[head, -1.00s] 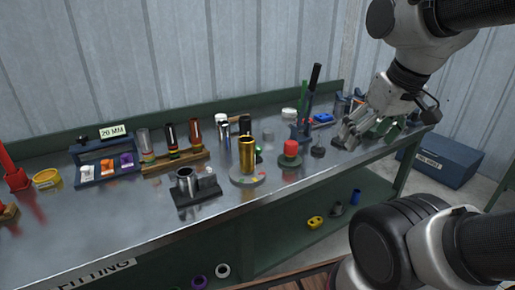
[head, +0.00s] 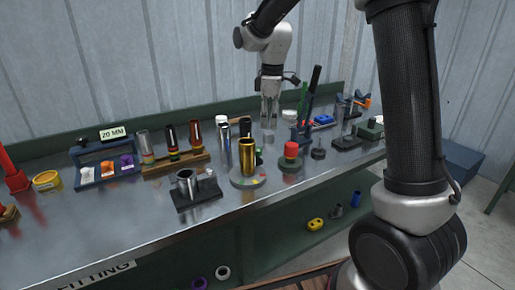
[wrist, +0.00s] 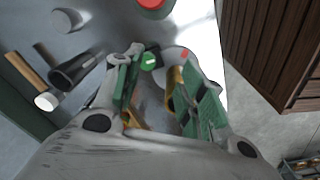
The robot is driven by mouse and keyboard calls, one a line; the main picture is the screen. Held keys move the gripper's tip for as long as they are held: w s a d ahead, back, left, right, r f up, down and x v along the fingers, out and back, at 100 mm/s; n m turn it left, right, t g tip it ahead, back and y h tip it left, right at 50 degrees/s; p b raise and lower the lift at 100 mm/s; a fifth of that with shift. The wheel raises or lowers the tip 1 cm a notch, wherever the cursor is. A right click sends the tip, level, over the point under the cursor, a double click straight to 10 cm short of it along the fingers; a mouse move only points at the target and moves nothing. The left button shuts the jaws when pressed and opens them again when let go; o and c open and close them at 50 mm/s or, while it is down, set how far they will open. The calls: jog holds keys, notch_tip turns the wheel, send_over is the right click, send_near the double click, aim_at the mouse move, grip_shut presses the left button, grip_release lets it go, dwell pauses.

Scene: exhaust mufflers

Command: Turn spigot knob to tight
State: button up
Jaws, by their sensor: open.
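A gold upright tube (head: 247,156) stands on a round grey base (head: 242,183) with coloured marks, near the bench's middle. A green round piece with a white mark (wrist: 149,61) shows between my fingers in the wrist view. I cannot tell whether it is the spigot knob or a mark on the base. A red cap (head: 291,149) on a dark round base is to the right of the tube; its edge shows at the top of the wrist view (wrist: 152,3). My gripper (head: 270,121) is open and empty, pointing down above the bench, behind the tube.
A rack of tubes (head: 172,160) and a tray of coloured pieces (head: 107,171) are farther left. Tall black and green handles (head: 308,105) rise close to my gripper's right. The bench's front strip is clear.

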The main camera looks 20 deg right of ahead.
jog(key=n, duration=0.2)
send_over(258, 149)
jog(key=shift+g, duration=0.3)
notch_tip(258, 149, down, 4)
jog(key=shift+s+f, duration=0.1)
jog(key=shift+f, duration=0.15)
notch_tip(258, 149, down, 8)
jog(key=shift+a+r, duration=0.1)
jog(key=shift+c, duration=0.2)
jog(key=c, duration=0.7)
